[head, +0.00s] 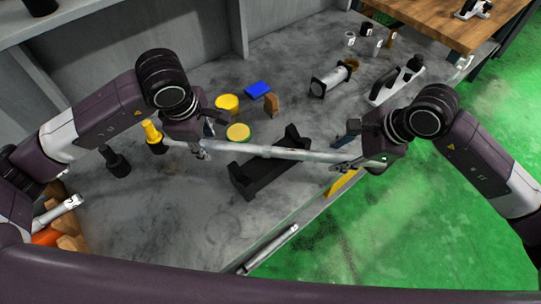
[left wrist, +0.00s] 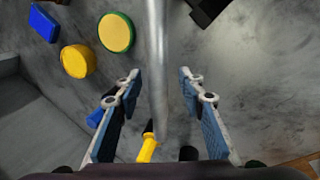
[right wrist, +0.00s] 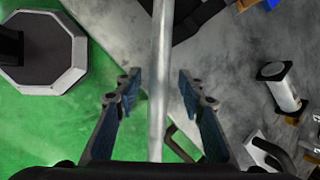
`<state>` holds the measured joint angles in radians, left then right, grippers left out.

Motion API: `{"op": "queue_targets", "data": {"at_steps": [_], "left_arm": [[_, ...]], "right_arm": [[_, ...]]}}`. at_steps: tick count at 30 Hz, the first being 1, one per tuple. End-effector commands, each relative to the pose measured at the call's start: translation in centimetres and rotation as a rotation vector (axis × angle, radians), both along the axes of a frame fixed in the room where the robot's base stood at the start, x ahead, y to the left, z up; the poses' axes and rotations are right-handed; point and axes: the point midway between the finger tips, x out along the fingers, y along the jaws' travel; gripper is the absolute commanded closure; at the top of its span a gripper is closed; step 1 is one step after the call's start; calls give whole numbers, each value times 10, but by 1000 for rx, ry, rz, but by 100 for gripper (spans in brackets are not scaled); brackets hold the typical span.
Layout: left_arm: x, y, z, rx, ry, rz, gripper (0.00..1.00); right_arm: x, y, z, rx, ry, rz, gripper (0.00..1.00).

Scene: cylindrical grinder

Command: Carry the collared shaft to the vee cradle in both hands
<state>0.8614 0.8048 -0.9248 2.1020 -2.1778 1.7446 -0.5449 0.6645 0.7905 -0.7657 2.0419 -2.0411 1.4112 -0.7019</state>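The collared shaft (head: 285,153) is a long grey bar spanning between my two grippers. It crosses above the black vee cradle (head: 257,178); I cannot tell whether it touches it. I cannot clearly make out the collar. My left gripper (head: 204,150) is at the shaft's left end. In the left wrist view the shaft (left wrist: 158,60) runs between its open fingers with gaps on both sides. My right gripper (head: 346,164) is at the right end. In the right wrist view the shaft (right wrist: 160,70) also passes between open fingers without visible contact.
Yellow and green round pieces (head: 238,132), a blue block (head: 257,89) and a brown block (head: 272,103) lie behind the shaft. A silver bar (head: 270,248) lies by the bench's front edge.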

Motion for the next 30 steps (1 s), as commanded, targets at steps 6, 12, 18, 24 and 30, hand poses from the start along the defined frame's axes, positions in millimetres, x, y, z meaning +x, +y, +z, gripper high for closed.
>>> {"op": "queue_targets", "data": {"at_steps": [6,12,18,24,30], "left_arm": [[-11,1,47,1,-7,-2,64],[-21,0,82,0,-6,0,64],[-26,0,98,1,-1,0,64],[-27,1,99,2,0,1,64],[-27,1,99,2,0,1,64]], "right_arm": [[0,0,0,0,0,0,63],[0,0,0,0,0,0,63],[0,0,1,0,0,0,63],[-5,-10,23,-1,-3,-1,63],[-15,-27,62,-2,-5,-1,63]]}}
